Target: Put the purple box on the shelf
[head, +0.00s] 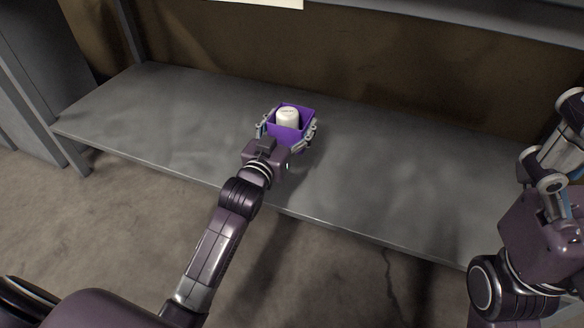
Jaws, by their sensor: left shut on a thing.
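The purple box (296,111) is open at the top and has a white rounded thing (287,118) inside it. My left gripper (288,127) is shut on the purple box, with a finger on its left and right sides. The box is over the middle of the grey shelf (180,120); I cannot tell whether its underside touches the surface. My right gripper (562,150) is at the right edge, partly cut off by the frame.
The shelf surface is bare left and right of the box. A metal post (40,112) stands at the shelf's left end, and an upper beam (420,18) crosses above. A brown wall (240,50) is behind. Concrete floor (110,210) lies in front.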

